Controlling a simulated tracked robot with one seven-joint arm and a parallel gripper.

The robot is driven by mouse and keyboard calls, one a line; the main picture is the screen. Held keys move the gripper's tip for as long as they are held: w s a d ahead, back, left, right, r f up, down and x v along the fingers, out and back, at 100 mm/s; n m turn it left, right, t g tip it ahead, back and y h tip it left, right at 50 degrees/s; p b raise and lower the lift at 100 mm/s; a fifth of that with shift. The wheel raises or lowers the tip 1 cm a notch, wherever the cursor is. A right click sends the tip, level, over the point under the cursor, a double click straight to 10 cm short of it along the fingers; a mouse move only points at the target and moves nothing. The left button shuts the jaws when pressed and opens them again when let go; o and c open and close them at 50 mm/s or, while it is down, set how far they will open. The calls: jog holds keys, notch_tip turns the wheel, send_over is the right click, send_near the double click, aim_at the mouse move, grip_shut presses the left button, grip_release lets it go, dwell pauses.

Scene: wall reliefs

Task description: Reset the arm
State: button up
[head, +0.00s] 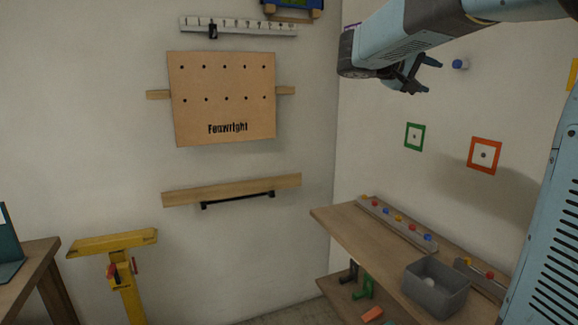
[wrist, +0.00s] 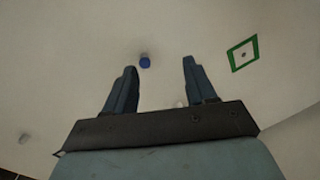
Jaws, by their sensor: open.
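My gripper (head: 424,76) is at the upper right of the head view, raised in front of the right wall. Its two fingers stand apart with nothing between them, and they also show in the wrist view (wrist: 160,78). A blue knob (head: 460,64) on the right wall is just right of the fingertips in the head view. In the wrist view the blue knob (wrist: 145,62) shows beyond the fingers, apart from them. My arm reaches in from the upper right corner.
A green frame (head: 414,136) and an orange frame (head: 485,155) hang on the right wall. Below is a wooden shelf (head: 335,218) with a rail of coloured knobs (head: 397,222) and a grey bin (head: 436,287). A pegboard (head: 224,112) and a yellow stand (head: 118,243) are left.

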jog(key=s+a+f+g+y, duration=0.1)
jog(key=s+a+f+y, duration=0.1)
jog(key=s+f+y, duration=0.85)
jog(key=s+a+f+y, duration=0.2)
jog(key=s+a+f, duration=0.3)
jog(key=s+f, duration=0.2)
jog(key=s+a+f+t+y, duration=0.1)
jog(key=s+a+f+y, duration=0.1)
jog(key=s+a+f, duration=0.3)
jog(key=shift+s+a+f+y, duration=0.15)
jog(key=shift+s+f+y, duration=0.2)
jog(key=shift+s+f, duration=1.45)
jog(key=shift+s+r, duration=0.5)
